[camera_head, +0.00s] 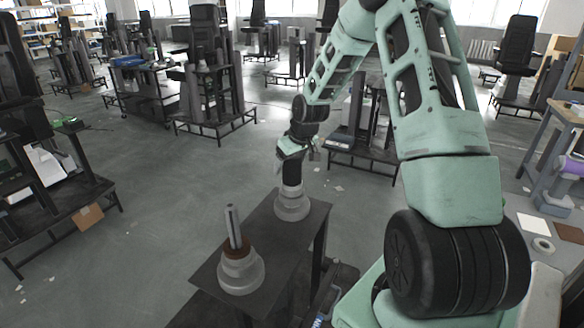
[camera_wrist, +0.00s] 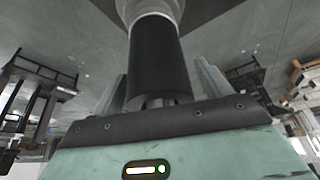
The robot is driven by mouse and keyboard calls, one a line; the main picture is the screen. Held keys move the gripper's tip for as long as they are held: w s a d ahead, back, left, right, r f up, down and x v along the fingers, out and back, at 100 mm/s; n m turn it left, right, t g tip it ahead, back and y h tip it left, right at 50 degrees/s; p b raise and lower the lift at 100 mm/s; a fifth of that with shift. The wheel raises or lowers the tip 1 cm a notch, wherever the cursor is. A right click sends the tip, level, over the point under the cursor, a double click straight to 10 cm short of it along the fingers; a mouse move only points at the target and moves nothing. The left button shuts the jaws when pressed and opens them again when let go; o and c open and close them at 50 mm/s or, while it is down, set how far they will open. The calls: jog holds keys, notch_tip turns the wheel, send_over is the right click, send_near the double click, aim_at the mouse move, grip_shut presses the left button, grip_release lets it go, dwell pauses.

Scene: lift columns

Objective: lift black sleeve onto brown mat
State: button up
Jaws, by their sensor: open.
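The black sleeve (camera_head: 292,173) stands upright on the far grey stepped base (camera_head: 292,204) on the dark table. In the wrist view the sleeve (camera_wrist: 155,62) fills the middle, with the pale base at the top edge. My gripper (camera_head: 293,153) is at the sleeve's upper end. In the wrist view my gripper (camera_wrist: 160,75) is open, with one finger on each side of the sleeve and gaps visible. A brown round piece (camera_head: 238,250), possibly the brown mat, lies on the near grey stepped base (camera_head: 240,273), around a grey upright post (camera_head: 233,226).
The dark table (camera_head: 270,236) is bare between the two bases. A flat brown square (camera_head: 569,234) and a white sheet (camera_head: 533,227) lie at the far right. Black lift columns (camera_head: 206,90) stand around; the floor at left is mostly clear.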

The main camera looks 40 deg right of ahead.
jog(key=c, duration=1.1)
jog(key=shift+c, duration=0.2)
jog(key=shift+r, duration=0.15)
notch_tip(320, 180, up, 18)
jog(key=b, duration=0.3)
jog(key=shift+r, duration=0.15)
